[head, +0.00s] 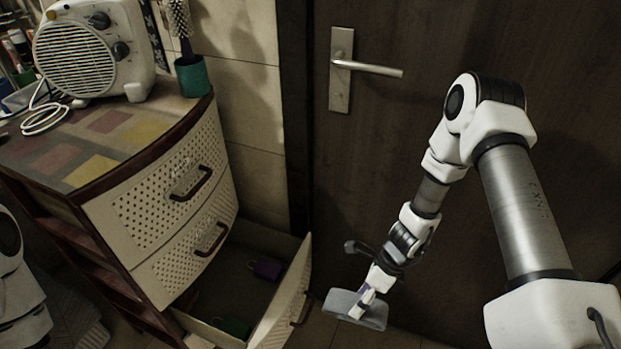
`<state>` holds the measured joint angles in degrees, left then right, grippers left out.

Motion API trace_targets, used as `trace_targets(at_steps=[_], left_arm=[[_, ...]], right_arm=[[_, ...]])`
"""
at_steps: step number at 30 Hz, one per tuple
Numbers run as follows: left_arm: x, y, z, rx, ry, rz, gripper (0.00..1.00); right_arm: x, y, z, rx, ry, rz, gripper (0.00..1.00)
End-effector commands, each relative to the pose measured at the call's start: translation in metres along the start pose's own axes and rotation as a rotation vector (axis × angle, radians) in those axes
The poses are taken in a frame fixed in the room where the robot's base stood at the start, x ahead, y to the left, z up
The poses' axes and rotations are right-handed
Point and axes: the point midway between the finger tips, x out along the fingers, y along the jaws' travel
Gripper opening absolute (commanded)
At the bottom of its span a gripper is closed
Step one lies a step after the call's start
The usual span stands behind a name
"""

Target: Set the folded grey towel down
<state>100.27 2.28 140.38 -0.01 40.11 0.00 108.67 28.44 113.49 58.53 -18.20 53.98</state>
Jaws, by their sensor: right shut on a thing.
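The folded grey towel (374,318) is at the lower middle of the head view, low in front of the dark door. My right gripper (364,304) is shut on it from above. The gripper's fingers cover part of the towel. I cannot tell whether the towel's underside touches the floor. My left gripper is out of view; only a bit of my left arm shows at the left edge.
A chest of drawers (160,225) stands at the left, its bottom drawer (285,300) pulled open, with a purple item (266,268) and a green item (234,326) inside. A heater (85,55) and a brush in a green cup (191,78) stand on top. A closed dark door (400,150) with a handle (372,69) is behind.

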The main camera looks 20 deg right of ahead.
Motion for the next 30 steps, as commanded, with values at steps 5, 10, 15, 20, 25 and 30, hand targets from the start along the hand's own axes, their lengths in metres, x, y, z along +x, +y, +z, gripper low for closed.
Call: trace_targets(at_steps=[5,10,15,20,25,30], left_arm=[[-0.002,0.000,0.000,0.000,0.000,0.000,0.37],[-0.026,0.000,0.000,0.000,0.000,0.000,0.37],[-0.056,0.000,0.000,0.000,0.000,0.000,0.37],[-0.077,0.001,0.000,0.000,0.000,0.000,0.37],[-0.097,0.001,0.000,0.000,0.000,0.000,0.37],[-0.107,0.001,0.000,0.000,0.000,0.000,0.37]], right_arm=[[-0.003,0.001,0.002,-0.002,0.000,0.000,0.34],[-0.030,0.012,0.036,-0.077,0.033,0.015,0.34],[-0.064,0.026,0.105,-0.334,0.157,0.090,0.34],[-0.088,0.050,0.160,-0.701,0.333,0.206,0.34],[-0.114,0.080,0.201,-1.185,0.563,0.360,0.34],[-0.142,0.093,0.221,-1.690,0.802,0.522,0.34]])
